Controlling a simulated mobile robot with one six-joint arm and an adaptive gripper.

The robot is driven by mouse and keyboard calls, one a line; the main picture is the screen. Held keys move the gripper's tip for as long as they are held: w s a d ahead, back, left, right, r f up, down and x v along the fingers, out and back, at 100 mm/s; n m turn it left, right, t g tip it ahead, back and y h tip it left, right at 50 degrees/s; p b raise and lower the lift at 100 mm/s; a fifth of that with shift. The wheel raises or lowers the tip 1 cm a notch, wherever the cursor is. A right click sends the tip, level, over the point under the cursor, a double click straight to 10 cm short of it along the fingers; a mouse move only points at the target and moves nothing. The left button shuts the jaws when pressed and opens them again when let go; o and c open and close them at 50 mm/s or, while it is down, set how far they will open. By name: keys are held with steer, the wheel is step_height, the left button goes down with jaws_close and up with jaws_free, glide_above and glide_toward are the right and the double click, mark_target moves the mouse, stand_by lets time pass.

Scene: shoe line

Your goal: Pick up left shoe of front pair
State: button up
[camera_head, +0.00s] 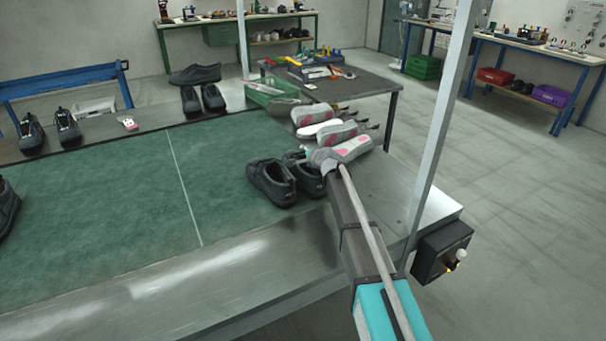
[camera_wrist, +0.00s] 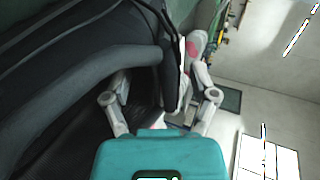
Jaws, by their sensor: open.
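The front pair of black shoes stands on the green belt near its right end. The left shoe (camera_head: 270,183) is fully visible in the head view. The right shoe (camera_head: 309,181) is partly hidden by my arm and gripper. My gripper (camera_head: 318,158) is low over the right shoe's rear part. In the wrist view my gripper (camera_wrist: 163,76) is open, its two fingers spread. A black shoe (camera_wrist: 85,75) fills the left side there, very close, and part of its dark edge lies between the fingers. I cannot tell whether they touch it.
Grey shoe lasts with pink patches (camera_head: 338,132) lie just behind the pair. More black shoes (camera_head: 203,98) stand along the belt's far edge. A green crate (camera_head: 271,95) and a dark table (camera_head: 365,84) are behind. A metal post (camera_head: 445,120) rises at right.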

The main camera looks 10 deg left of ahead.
steer(key=shift+c, duration=0.2)
jaws_close()
steer(key=shift+r, duration=0.1)
stand_by(0.5)
step_height(320, 180, up, 3)
steer(key=p, duration=0.3)
steer(key=shift+r, duration=0.1)
steer(key=a+r+p+v, duration=0.1)
steer(key=p+v, duration=0.4)
steer(key=v, duration=0.3)
steer(key=a+r+p+v, duration=0.1)
steer(key=p+v, duration=0.4)
steer(key=v, duration=0.3)
steer(key=shift+s+r, duration=0.3)
steer(key=shift+r, duration=0.15)
steer(key=shift+a, duration=0.15)
